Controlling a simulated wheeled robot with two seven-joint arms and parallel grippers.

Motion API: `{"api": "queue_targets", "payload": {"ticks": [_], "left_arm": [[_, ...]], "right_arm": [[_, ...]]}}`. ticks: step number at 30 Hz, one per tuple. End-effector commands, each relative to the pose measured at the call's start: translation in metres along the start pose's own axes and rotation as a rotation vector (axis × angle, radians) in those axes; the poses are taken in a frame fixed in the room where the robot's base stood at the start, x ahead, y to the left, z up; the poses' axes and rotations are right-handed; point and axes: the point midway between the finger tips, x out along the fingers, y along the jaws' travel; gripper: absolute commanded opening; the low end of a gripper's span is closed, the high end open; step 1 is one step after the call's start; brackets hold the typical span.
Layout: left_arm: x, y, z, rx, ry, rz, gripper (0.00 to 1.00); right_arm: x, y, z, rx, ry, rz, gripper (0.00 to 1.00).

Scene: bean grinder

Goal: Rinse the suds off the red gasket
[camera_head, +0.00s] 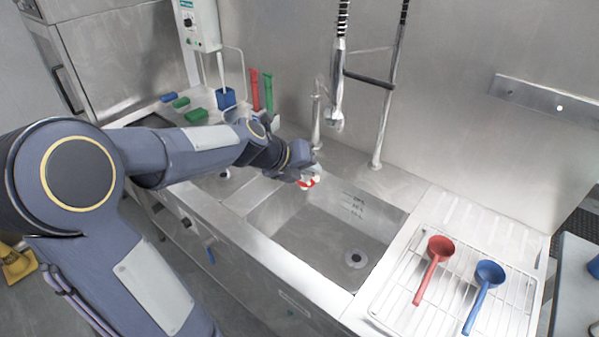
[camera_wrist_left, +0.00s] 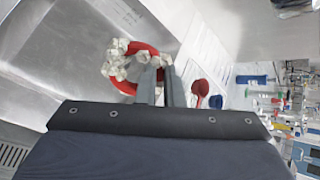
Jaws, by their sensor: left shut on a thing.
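The red gasket (camera_wrist_left: 122,84) is a ring with clumps of whitish suds on it. It shows in the left wrist view at the tips of my left gripper (camera_wrist_left: 160,75), which is shut on its edge. In the head view my left gripper (camera_head: 306,178) holds the gasket (camera_head: 309,183) above the upper left part of the right-hand sink basin (camera_head: 318,245). The spray head (camera_head: 337,112) hangs above and behind it, and the tap (camera_head: 316,120) stands at the back edge. My right gripper is not in view.
A wire rack (camera_head: 400,297) right of the basin holds a red scoop (camera_head: 440,248) and a blue scoop (camera_head: 489,273). Green sponges (camera_head: 188,115), a blue container (camera_head: 226,98) and brushes (camera_head: 267,92) stand at the back left. The basin floor is clear around its drain (camera_head: 355,258).

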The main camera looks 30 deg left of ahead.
Motion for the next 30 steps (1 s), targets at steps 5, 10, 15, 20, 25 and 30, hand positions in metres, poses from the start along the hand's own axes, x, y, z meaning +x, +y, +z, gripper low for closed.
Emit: {"api": "queue_targets", "payload": {"ticks": [5,10,15,20,25,30], "left_arm": [[0.017,-0.007,0.005,0.003,0.002,-0.001,0.00],[0.029,-0.016,0.012,0.001,0.003,-0.001,0.00],[0.043,-0.022,0.017,0.002,0.003,-0.001,0.00],[0.052,-0.025,0.020,0.000,0.002,-0.001,0.00],[0.058,-0.026,0.021,0.001,0.001,-0.001,0.00],[0.059,-0.026,0.021,0.001,0.001,-0.001,0.00]], "right_arm": [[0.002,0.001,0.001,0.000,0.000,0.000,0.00],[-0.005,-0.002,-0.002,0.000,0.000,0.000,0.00],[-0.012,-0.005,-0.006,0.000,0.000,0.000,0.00],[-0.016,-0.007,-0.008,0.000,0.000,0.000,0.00],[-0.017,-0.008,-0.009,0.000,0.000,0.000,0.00],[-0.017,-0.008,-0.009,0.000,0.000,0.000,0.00]]}}
